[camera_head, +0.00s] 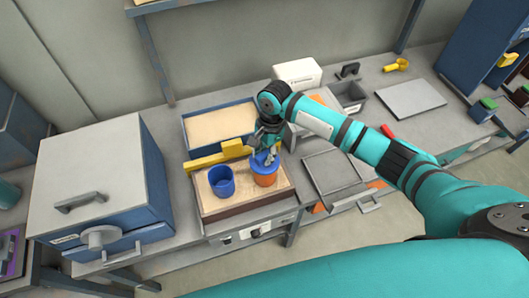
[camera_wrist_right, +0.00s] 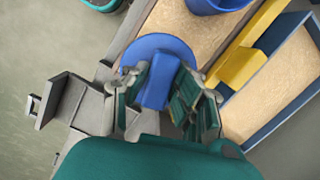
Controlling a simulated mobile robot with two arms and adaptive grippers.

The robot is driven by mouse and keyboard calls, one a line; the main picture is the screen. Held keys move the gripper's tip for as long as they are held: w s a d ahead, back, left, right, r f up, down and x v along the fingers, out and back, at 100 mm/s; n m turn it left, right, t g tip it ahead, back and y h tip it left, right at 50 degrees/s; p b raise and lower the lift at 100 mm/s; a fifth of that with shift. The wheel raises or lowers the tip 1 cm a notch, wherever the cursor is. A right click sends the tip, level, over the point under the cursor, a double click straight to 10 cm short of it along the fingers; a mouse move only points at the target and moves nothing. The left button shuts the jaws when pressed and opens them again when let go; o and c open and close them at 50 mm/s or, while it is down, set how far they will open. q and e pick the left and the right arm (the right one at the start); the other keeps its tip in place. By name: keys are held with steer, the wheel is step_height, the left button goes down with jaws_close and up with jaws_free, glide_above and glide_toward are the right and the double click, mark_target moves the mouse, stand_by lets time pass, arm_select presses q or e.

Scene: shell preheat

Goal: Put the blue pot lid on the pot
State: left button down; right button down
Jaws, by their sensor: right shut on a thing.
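My right gripper (camera_head: 265,150) is shut on the blue pot lid (camera_head: 259,162), at its block-like handle. In the wrist view the round blue lid (camera_wrist_right: 145,46) lies between and beyond the fingers (camera_wrist_right: 165,92). In the head view the lid is at the top of the orange pot (camera_head: 265,180); whether it rests on the rim or hovers just above it I cannot tell. The lid hides the pot's opening. An open blue pot (camera_head: 222,187) stands to the left on the same board. My left gripper is not in view.
Both pots stand on a tan-topped plate (camera_head: 225,210). A yellow bar (camera_head: 205,162) lies behind them, in front of a blue-rimmed tray (camera_head: 185,132). A large grey and blue oven-like box (camera_head: 95,185) stands left. A grey tray (camera_head: 330,172) lies right.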

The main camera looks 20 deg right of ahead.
mark_target(265, 153)
steer(key=shift+f, duration=0.6)
steer(key=c, duration=1.4)
jaws_free()
steer(key=shift+o, duration=0.2)
steer(key=r+p, duration=0.3)
steer(key=shift+d+r, duration=0.15)
steer(key=shift+d, duration=0.05)
steer(key=shift+w+d+r+p, duration=0.15)
steer(key=shift+r+p, duration=0.35)
steer(key=shift+r, duration=0.75)
steer(key=shift+w+d+r, duration=0.1)
steer(key=shift+d+r, duration=0.1)
steer(key=shift+r, duration=1.1)
steer(key=shift+d+r, duration=0.2)
steer(key=shift+r, duration=1.1)
